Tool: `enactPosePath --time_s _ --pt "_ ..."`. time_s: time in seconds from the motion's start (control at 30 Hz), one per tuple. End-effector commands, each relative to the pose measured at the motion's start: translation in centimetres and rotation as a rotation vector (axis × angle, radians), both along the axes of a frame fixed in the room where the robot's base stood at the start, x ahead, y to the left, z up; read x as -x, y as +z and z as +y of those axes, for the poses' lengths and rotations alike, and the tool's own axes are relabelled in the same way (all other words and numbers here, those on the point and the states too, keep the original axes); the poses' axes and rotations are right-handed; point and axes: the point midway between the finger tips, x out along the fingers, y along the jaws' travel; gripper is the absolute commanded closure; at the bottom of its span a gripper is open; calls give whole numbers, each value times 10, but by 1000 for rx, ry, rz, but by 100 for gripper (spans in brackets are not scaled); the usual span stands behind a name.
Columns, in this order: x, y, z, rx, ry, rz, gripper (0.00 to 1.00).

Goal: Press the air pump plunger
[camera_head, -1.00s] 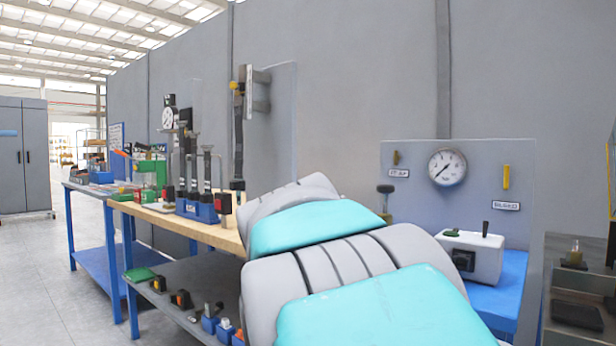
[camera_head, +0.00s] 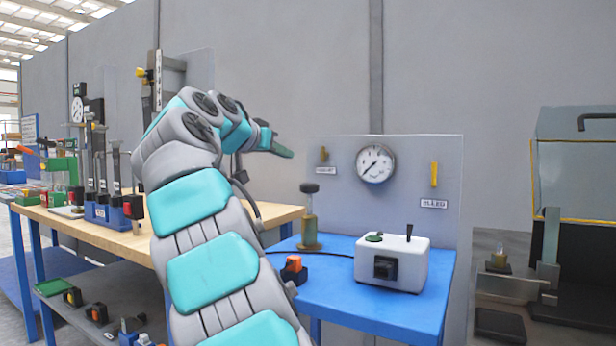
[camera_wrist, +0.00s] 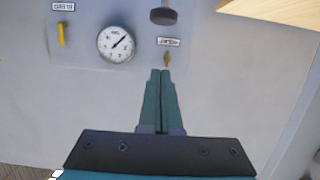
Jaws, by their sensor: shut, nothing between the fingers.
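The air pump appears to be the brass-coloured cylinder (camera_head: 310,230) standing upright on the blue table, with a dark round plunger knob (camera_head: 310,187) on a raised stem. In the wrist view the dark knob (camera_wrist: 163,16) is at the top edge, beyond my fingertips; the pump's body is not clearly seen there. My gripper (camera_head: 287,153) is above and slightly left of the knob in the head view, apart from it. In the wrist view its teal fingers (camera_wrist: 160,74) are together with nothing between them.
A panel behind the blue table (camera_head: 350,311) carries a round gauge (camera_head: 376,164) and a yellow handle (camera_head: 434,174). A white box (camera_head: 392,262) with a lever and an orange-black block (camera_head: 294,268) are on the table. A wooden workbench (camera_head: 270,214) is left, and dark equipment (camera_head: 500,325) right.

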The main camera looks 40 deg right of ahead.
Motion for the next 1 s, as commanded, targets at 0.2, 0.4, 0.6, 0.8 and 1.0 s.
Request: enactPosePath --time_s 0.2,0.4,0.6,0.8,1.0 --pt "0 2 0 4 0 -7 100" --pt "-1 1 -1 3 0 -6 100" --pt "-10 -4 -21 2 -1 -4 100" --pt "-23 -12 -54 2 -2 -4 100" --pt "-36 -21 -85 1 -1 -3 100"
